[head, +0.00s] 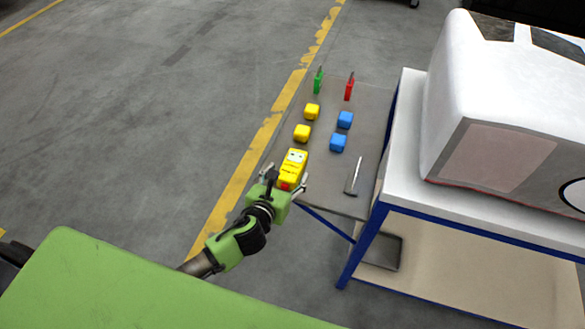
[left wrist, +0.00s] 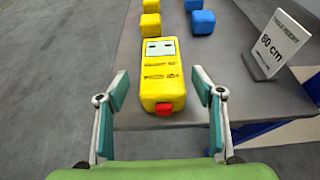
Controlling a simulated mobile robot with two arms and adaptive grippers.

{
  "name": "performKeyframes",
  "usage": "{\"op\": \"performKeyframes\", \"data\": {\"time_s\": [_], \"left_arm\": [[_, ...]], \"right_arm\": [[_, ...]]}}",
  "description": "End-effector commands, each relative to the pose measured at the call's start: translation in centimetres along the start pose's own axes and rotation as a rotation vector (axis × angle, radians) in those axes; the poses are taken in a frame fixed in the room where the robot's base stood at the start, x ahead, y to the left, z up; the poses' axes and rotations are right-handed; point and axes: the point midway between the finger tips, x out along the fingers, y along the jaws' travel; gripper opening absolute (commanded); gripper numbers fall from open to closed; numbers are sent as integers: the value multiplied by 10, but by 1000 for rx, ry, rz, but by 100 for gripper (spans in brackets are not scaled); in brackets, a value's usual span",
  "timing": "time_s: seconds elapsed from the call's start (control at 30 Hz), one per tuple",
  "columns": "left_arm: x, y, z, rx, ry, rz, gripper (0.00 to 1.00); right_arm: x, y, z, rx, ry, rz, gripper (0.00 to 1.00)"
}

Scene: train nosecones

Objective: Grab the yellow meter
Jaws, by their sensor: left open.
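The yellow meter (head: 294,167) lies on the near end of the grey table. It is a yellow box with a pale display and a red part at its near end. In the left wrist view the yellow meter (left wrist: 161,80) stands centred ahead of my left gripper (left wrist: 160,92). The fingers are open, one on each side of the meter's near end, with a gap visible on both sides. In the head view my left gripper (head: 286,185) is at the table's near edge, by the meter's red end. My right gripper is not in view.
Two yellow blocks (head: 302,132) and two blue blocks (head: 338,143) sit farther along the table (head: 325,185). A green item (head: 318,84) and a red item (head: 349,90) stand at the far end. A white-topped bench (head: 398,165) is right.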

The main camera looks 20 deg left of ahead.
Motion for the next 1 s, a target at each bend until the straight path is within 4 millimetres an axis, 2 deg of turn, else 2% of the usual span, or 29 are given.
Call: {"op": "performKeyframes", "data": {"time_s": [0.33,0.67,0.87,0.9,1.0], "left_arm": [[42,-2,4,-1,1,1,61],[47,-3,4,0,1,-1,61],[47,-3,4,0,1,-1,12],[47,-3,4,0,1,-1,9],[47,-3,5,-1,-2,-1,9]], "right_arm": [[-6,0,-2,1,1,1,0],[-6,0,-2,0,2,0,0],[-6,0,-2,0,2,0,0],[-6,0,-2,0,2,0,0],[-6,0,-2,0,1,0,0]]}}
